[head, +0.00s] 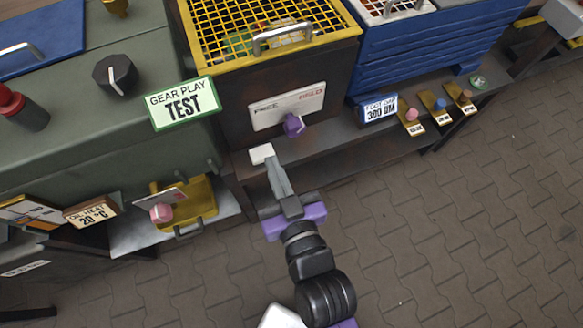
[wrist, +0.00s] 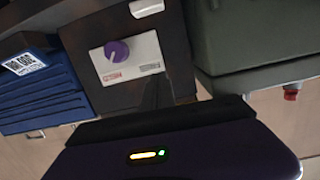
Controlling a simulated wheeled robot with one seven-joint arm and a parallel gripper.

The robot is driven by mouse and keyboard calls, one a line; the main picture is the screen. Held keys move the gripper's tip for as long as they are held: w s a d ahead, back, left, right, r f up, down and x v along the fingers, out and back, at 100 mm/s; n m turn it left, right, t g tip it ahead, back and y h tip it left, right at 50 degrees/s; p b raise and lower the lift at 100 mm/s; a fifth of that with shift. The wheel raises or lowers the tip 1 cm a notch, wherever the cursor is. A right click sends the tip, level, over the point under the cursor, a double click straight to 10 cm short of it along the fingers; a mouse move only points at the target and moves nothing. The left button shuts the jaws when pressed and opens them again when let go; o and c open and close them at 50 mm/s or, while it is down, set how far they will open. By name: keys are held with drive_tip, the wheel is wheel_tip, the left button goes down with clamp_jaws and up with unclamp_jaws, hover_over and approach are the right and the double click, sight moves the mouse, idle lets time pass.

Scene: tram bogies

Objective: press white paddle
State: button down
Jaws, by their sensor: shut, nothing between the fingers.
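The white paddle (head: 261,153) is a small pale block in the head view, at the front of the dark cabinet, left of and below the purple knob. My gripper (head: 272,165) is shut and empty, with its tips right at the near side of the paddle. I cannot tell whether they touch it.
A purple knob (head: 293,124) sits on a white panel (head: 270,108) close above the paddle. A green TEST sign (head: 182,102) is at the left. A blue crate (head: 430,55) and several small coloured levers are at the right. The paved floor (head: 450,220) is clear.

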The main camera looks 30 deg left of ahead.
drive_tip(key=f, duration=0.2)
drive_tip(key=s+d+f+g, duration=0.1)
drive_tip(key=shift+s+n+h, duration=0.1)
drive_tip(key=shift+n+h, duration=0.2)
drive_tip(key=shift+n, duration=0.1)
hover_over(263, 153)
drive_tip(key=v, duration=0.2)
wheel_tip(263, 153, down, 3)
wheel_tip(263, 153, down, 2)
drive_tip(key=shift+a+f+b, duration=0.1)
drive_tip(key=shift+f+b, duration=0.05)
drive_tip(key=shift+b, duration=0.2)
drive_tip(key=shift+f, duration=0.8)
